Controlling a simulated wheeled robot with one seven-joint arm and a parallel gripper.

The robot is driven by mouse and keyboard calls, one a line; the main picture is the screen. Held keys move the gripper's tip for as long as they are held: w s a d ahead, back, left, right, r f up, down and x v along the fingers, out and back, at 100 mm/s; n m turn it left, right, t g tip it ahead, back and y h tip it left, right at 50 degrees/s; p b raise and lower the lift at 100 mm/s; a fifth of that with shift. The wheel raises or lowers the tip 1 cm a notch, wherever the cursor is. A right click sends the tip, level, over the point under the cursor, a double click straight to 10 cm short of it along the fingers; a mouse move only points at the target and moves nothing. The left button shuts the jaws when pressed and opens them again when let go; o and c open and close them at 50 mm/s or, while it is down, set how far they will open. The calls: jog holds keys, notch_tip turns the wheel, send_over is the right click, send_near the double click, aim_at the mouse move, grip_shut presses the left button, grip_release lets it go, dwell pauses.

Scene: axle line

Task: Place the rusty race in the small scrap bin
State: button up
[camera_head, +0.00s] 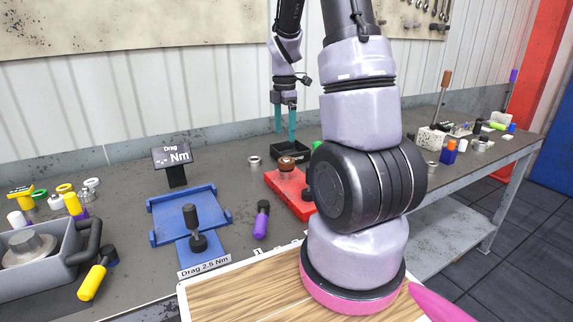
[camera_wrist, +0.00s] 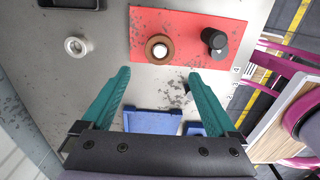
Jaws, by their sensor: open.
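A brown, rust-coloured ring, the rusty race (camera_head: 287,161), sits on a red fixture plate (camera_head: 290,196). In the wrist view the race (camera_wrist: 158,41) has a pale centre and lies on the red plate (camera_wrist: 185,16), ahead of my fingertips. A small black open tray, which looks like the small scrap bin (camera_head: 297,152), stands behind the red plate; its edge shows in the wrist view (camera_wrist: 72,3) at the top left. My gripper (camera_head: 284,135) points down with its teal fingers apart and empty. In the wrist view my gripper (camera_wrist: 158,74) has nothing between its fingers.
A pale metal ring (camera_head: 254,162) lies left of the race. A black knob (camera_wrist: 213,40) stands on the red plate. A blue fixture (camera_head: 160,225), a purple-handled tool (camera_head: 262,222) and a grey crate (camera_head: 65,268) are on the left. My arm hides part of the bench.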

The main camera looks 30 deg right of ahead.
send_over(287, 159)
jog(key=f, duration=0.2)
jog(key=a+f, duration=0.1)
jog(key=f, duration=0.1)
jog(key=shift+s+f, duration=0.1)
jog(key=shift+f, duration=0.15)
jog(key=f, duration=0.5)
jog(key=shift+d+f, duration=0.1)
jog(key=shift+d, duration=0.3)
